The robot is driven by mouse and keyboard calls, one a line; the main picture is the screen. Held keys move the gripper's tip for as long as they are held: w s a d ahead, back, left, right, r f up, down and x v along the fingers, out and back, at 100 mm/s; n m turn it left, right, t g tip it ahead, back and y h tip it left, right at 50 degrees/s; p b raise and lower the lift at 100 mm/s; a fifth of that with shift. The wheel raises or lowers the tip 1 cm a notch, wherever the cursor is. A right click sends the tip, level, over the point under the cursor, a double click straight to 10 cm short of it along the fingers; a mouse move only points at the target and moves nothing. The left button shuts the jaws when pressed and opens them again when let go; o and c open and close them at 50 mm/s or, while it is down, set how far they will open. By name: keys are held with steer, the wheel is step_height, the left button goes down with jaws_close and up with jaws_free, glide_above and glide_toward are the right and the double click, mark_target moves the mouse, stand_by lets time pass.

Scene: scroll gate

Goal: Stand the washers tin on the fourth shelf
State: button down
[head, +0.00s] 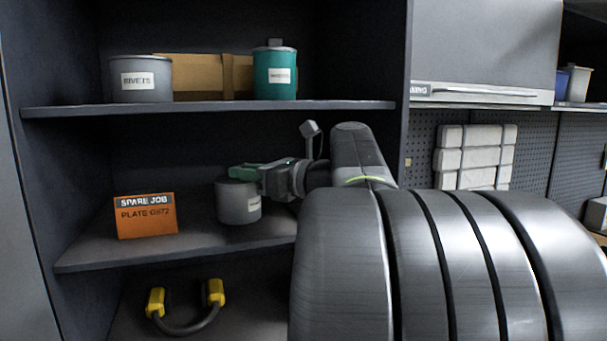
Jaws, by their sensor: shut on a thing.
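A grey tin (238,204) with a small white label is at the middle visible shelf (90,257). The label's words are too small to read, so I cannot confirm it is the washers tin. My gripper (246,173) reaches in from the right and is shut on this tin at its top rim. The tin is upright, and its base is at or just above the shelf board; I cannot tell whether it touches. Only part of the shelving shows, so I cannot tell which board is the fourth shelf.
An orange "SPARE JOB" sign (147,215) stands left of the tin. The upper shelf (215,107) holds a grey rivets tin (141,80), a brown box (205,77) and a teal tin (275,74). A cabinet upright (402,60) stands right.

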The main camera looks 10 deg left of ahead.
steer(key=shift+w+a+f+p, duration=0.15)
steer(key=shift+a+f, duration=0.1)
steer(key=shift+a, duration=0.2)
steer(key=shift+w+a+f+p, duration=0.15)
steer(key=shift+a+f, duration=0.1)
steer(key=shift+a, duration=0.15)
steer(key=shift+s+d+f, duration=0.1)
steer(key=shift+s+f, duration=0.05)
steer(key=shift+f, duration=0.1)
steer(key=shift+f, duration=0.2)
steer(key=c, duration=1.1)
jaws_free()
steer(key=shift+c, duration=0.2)
steer(key=shift+r, duration=0.1)
steer(key=shift+r, duration=0.15)
steer(key=shift+d, duration=0.4)
steer(key=b+v, duration=0.3)
steer(key=v, duration=0.8)
